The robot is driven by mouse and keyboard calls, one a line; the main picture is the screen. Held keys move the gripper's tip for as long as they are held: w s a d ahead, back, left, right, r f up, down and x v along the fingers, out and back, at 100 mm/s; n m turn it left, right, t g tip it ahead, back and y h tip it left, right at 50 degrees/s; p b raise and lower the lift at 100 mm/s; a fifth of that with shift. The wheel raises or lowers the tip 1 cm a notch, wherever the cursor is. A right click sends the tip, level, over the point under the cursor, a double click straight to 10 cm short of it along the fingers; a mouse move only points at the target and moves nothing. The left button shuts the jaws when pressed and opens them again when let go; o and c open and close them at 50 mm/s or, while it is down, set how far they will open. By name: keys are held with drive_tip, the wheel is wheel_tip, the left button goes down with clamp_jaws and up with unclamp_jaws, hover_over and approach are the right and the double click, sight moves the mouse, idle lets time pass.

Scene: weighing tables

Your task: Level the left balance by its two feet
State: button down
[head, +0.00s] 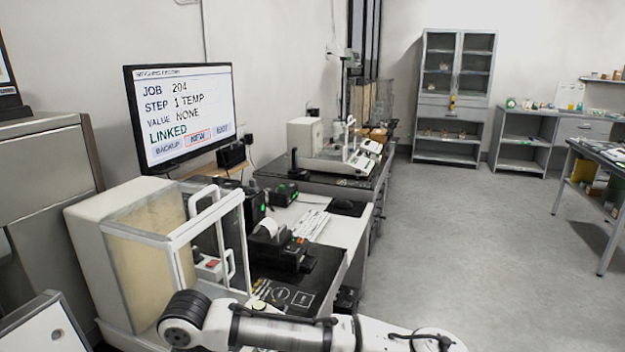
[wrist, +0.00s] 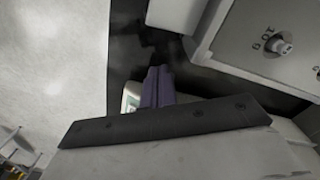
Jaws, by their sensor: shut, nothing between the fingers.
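A large balance with a cream body and a clear, white-framed draft shield (head: 145,245) stands at the near left in the head view. My arm crosses in front of its lower right part, and I cannot make out its feet there. My gripper (wrist: 158,88) shows in the wrist view as two dark purple fingers, shut together and empty. At the upper right of the wrist view is a pale housing (wrist: 250,38) with a small round knob (wrist: 282,47) and markings beside it. The fingers are apart from the knob. I cannot tell whether this housing belongs to the balance.
A wall screen (head: 185,112) reads job 204, step 1 temp, value none, linked. A black printer (head: 278,250) and a dark mat (head: 295,290) lie right of the balance. A second balance (head: 335,150) stands on the farther table. The floor (head: 470,240) at the right is clear.

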drive_tip(key=shift+w, duration=0.15)
drive_tip(key=shift+d+p, duration=0.45)
drive_tip(key=shift+p, duration=0.7)
drive_tip(key=shift+s, duration=0.3)
wheel_tip(320, 180, up, 6)
drive_tip(key=p, duration=0.6)
drive_tip(key=shift+s, duration=0.1)
